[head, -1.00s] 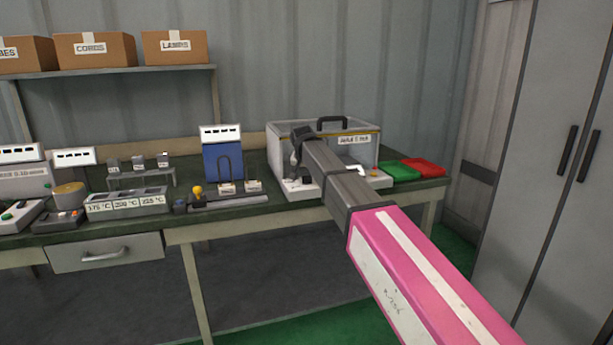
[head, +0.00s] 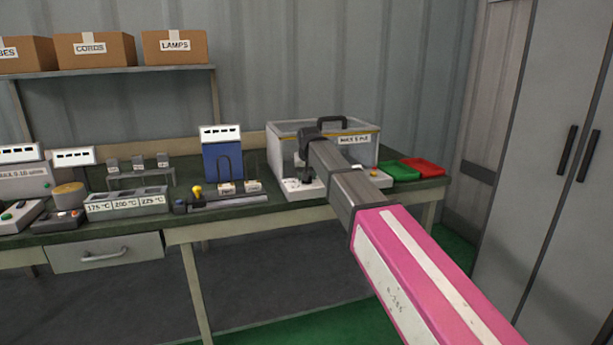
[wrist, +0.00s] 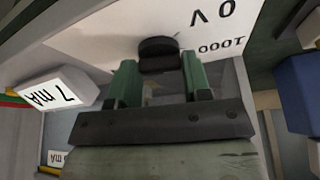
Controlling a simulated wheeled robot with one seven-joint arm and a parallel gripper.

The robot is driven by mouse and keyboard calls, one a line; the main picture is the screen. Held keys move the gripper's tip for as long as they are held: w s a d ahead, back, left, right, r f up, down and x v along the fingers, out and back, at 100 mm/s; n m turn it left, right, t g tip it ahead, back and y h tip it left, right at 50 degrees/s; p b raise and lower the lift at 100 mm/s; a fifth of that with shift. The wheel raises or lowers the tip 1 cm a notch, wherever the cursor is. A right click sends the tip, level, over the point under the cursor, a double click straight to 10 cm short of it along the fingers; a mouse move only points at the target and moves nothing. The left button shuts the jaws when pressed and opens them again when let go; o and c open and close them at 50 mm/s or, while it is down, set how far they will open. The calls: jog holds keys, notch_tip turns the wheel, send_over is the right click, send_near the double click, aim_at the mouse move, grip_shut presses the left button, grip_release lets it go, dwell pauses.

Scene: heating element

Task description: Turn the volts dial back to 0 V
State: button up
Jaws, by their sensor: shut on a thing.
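The volts dial (wrist: 158,48) is a dark round knob on a white panel in the wrist view. Upside-down print "0 V" (wrist: 213,12) and "1000" (wrist: 221,46) shows beside it. My gripper (wrist: 158,66) has its two green fingers on either side of the knob and is shut on it. The knob's pointer and exact setting cannot be made out. In the head view my arm reaches to the front of a clear-walled case (head: 352,128) with a white base, and the dial is hidden or too small to tell.
A white "7 mA" tag (wrist: 52,90) sits close to my gripper in the wrist view. A blue unit (head: 222,162) stands left of the case, with green (head: 400,172) and red (head: 424,167) trays at its right. The floor before the bench is clear.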

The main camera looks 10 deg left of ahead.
jog(key=n, duration=0.2)
jog(key=n+y, duration=0.1)
jog(key=n, duration=0.1)
jog(key=shift+w+d+n+g+y, duration=0.1)
jog(key=shift+d+n+g+y, duration=0.05)
jog(key=shift+n+g+y, duration=0.2)
jog(key=shift+w+n+g+y, duration=0.1)
jog(key=shift+n+g+y, duration=0.45)
jog(key=shift+n, duration=1.3)
jog(key=shift+d, duration=0.1)
jog(key=o, duration=0.9)
jog(key=v, duration=1.1)
jog(key=shift+w, duration=0.1)
